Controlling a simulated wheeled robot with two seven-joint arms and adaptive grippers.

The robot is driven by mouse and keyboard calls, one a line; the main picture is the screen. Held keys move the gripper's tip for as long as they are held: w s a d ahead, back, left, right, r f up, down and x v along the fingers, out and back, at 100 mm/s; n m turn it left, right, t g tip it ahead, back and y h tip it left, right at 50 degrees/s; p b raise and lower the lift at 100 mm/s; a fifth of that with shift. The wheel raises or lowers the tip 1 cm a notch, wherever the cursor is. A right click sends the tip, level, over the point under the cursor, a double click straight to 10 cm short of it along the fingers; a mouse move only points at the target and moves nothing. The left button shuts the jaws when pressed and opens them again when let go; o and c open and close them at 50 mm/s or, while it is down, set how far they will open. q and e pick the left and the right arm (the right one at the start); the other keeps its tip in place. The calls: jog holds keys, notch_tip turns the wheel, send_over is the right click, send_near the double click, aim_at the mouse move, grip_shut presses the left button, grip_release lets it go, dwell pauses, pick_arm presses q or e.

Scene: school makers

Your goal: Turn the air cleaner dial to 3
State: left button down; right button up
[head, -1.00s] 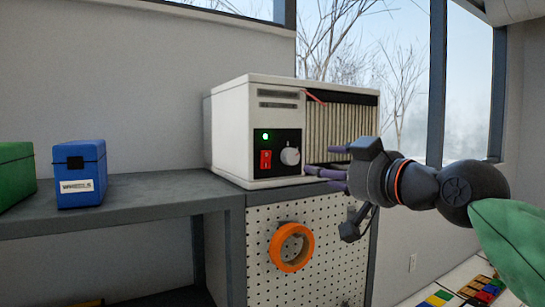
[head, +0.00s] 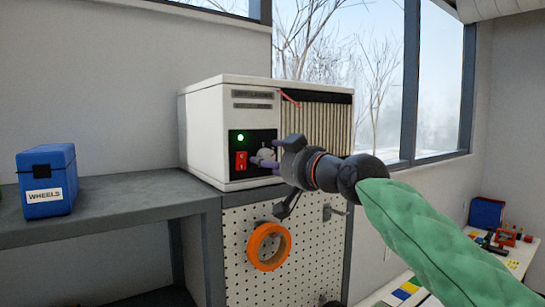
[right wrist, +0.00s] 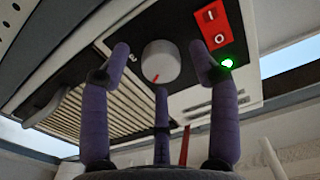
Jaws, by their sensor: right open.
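The air cleaner (head: 205,140) is a white box with a pleated filter front, on the corner of a grey counter. Its black panel holds a lit green lamp, a red rocker switch (head: 241,161) and a pale round dial (head: 265,151), partly hidden by my fingers. In the right wrist view the dial (right wrist: 161,60) shows whole, with a red pointer mark; I cannot read its numbers. My right gripper (head: 262,160) is open in front of the dial. Its purple fingers spread around the dial, with a visible gap on each side; contact cannot be told. My left gripper is out of view.
A blue box (head: 47,182) labelled WHEELS stands on the grey counter (head: 135,195) at left. An orange ring (head: 268,246) hangs on the pegboard below the air cleaner. A table with colourful parts (head: 505,250) is at right. The counter between box and cleaner is clear.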

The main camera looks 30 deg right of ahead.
jog(key=shift+w+f, duration=0.1)
jog(key=shift+w, duration=0.25)
jog(key=shift+s, duration=0.15)
jog(key=shift+a, duration=0.1)
jog(key=c, duration=1.1)
jog(key=shift+c, duration=0.2)
